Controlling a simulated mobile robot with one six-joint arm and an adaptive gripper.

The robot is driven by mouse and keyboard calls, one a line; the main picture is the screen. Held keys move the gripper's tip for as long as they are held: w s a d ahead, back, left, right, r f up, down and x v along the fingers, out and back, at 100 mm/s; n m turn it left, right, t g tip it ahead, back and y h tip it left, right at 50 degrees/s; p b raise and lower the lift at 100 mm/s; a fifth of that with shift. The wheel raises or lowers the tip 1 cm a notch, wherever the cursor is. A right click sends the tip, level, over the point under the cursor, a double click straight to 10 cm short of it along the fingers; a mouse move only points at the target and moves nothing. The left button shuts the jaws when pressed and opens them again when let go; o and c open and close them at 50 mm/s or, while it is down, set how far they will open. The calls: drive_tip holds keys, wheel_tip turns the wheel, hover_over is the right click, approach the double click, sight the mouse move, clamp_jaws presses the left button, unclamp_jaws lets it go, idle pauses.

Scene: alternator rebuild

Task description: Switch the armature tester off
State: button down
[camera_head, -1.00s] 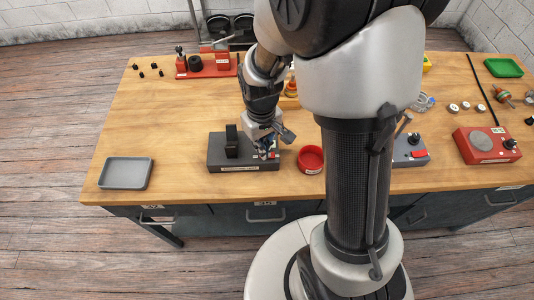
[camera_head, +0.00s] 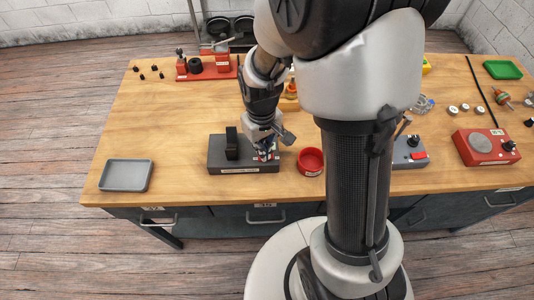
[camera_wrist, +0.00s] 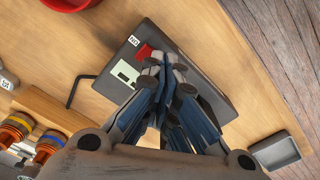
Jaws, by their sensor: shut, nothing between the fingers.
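The dark grey box that appears to be the armature tester (camera_head: 219,154) stands near the table's front edge, with a black upright block on its left half. In the wrist view its top (camera_wrist: 215,98) shows a red switch (camera_wrist: 143,52) and a pale panel (camera_wrist: 125,72). My gripper (camera_head: 266,155) is over the box's right end, fingers pointing down. In the wrist view my gripper (camera_wrist: 170,66) is shut and empty, its tips close beside the red switch. I cannot tell whether they touch it. The fingers hide part of the box, and the switch's position is unclear.
A red round dish (camera_head: 310,162) stands close to the right of the box. A grey tray (camera_head: 126,175) lies at the table's left front. A grey device (camera_head: 408,153) and a red device (camera_head: 486,147) stand to the right. The table between tray and box is clear.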

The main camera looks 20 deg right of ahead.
drive_tip(key=shift+r+p, duration=2.15)
drive_tip(key=shift+r, duration=0.7)
drive_tip(key=s+r+m+t+b, duration=0.2)
drive_tip(key=s+r+t, duration=0.2)
drive_tip(key=s+r, duration=1.1)
wheel_tip(320, 180, up, 4)
drive_tip(key=shift+f+t, duration=0.25)
drive_tip(key=shift+t, duration=0.05)
drive_tip(key=shift+d+m, duration=0.2)
drive_tip(key=shift+m, duration=0.1)
